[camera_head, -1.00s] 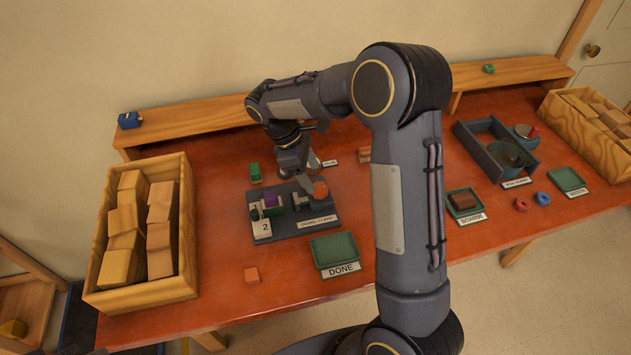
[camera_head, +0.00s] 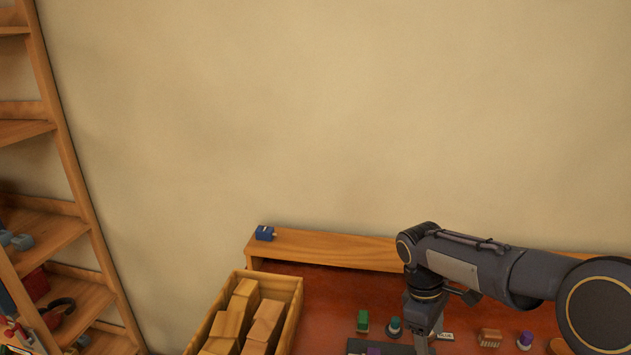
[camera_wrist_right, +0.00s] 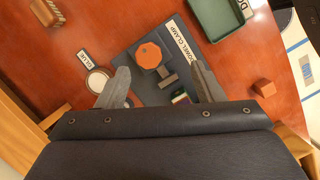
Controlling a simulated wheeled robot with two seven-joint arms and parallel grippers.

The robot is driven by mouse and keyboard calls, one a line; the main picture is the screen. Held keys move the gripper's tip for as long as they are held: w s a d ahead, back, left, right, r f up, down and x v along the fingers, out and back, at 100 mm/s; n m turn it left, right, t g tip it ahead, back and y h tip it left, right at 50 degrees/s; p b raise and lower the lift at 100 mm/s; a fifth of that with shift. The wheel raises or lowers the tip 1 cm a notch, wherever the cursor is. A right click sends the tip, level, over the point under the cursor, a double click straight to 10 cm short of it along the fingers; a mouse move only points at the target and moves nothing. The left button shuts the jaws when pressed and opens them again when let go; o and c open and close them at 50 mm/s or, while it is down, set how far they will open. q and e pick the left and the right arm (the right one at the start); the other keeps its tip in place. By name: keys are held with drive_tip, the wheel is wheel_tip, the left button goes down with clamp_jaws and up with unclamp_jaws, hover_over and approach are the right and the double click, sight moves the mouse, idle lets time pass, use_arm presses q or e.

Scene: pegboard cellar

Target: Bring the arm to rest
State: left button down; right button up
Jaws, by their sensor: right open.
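My right arm comes in from the right in the head view, with its gripper (camera_head: 424,343) pointing down at the bottom edge, its tips cut off. In the right wrist view the gripper (camera_wrist_right: 160,82) is open and empty, its fingers above the dark board (camera_wrist_right: 130,45) labelled DOWEL CLAMP. An orange octagonal knob (camera_wrist_right: 149,55) with a grey clamp part shows between the fingers. A small multicoloured piece (camera_wrist_right: 181,97) is partly hidden near the right finger. My left gripper is not in view.
In the wrist view a green tray (camera_wrist_right: 218,15), an orange cube (camera_wrist_right: 264,88), a GLUE label (camera_wrist_right: 88,61) and a wooden brush (camera_wrist_right: 47,12) lie around the board.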

drive_tip(key=s+a+r+m+t+y, duration=0.2)
drive_tip(key=s+m, duration=0.3)
drive_tip(key=s, duration=0.5)
drive_tip(key=s+a+r+m+t+y, duration=0.1)
drive_tip(key=s+m+t+y, duration=0.3)
drive_tip(key=s, duration=0.7)
drive_tip(key=shift+s+a+r+m+t, duration=0.3)
drive_tip(key=shift+a+r+m+t, duration=0.1)
drive_tip(key=shift+a+m+t, duration=0.55)
drive_tip(key=shift+d, duration=0.1)
